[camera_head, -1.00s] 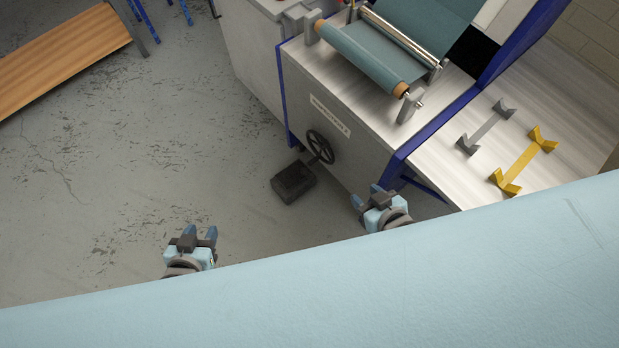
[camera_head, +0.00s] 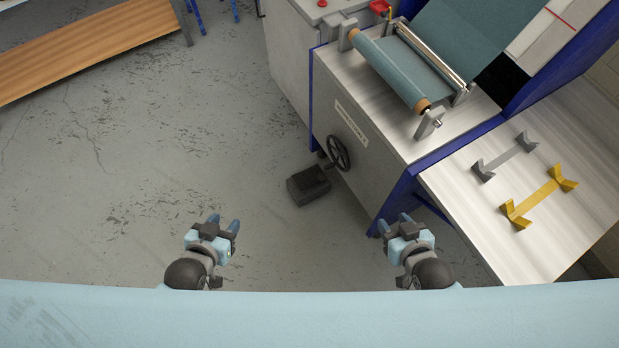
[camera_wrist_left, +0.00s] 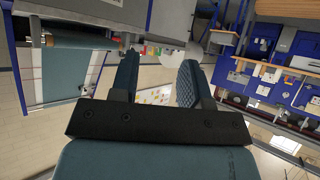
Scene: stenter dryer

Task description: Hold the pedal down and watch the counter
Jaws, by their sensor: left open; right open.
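The pedal (camera_head: 309,186) is a dark box-like block on the floor, at the foot of the machine in the head view. A black handwheel (camera_head: 339,153) on the machine's front is just beside it. I cannot make out a counter in these views. My left gripper (camera_head: 225,221) is open and empty, to the left of and nearer than the pedal. Its two fingers also show apart in the left wrist view (camera_wrist_left: 158,80). My right gripper (camera_head: 394,224) is open and empty, to the right of and nearer than the pedal, close to the machine's blue leg. Neither touches the pedal.
The machine (camera_head: 355,150) carries a roll of teal fabric (camera_head: 393,70). A side table (camera_head: 545,225) holds a grey stand (camera_head: 504,157) and a yellow stand (camera_head: 539,198). A wooden bench (camera_head: 90,45) stands at far left. Floor left of the pedal is clear.

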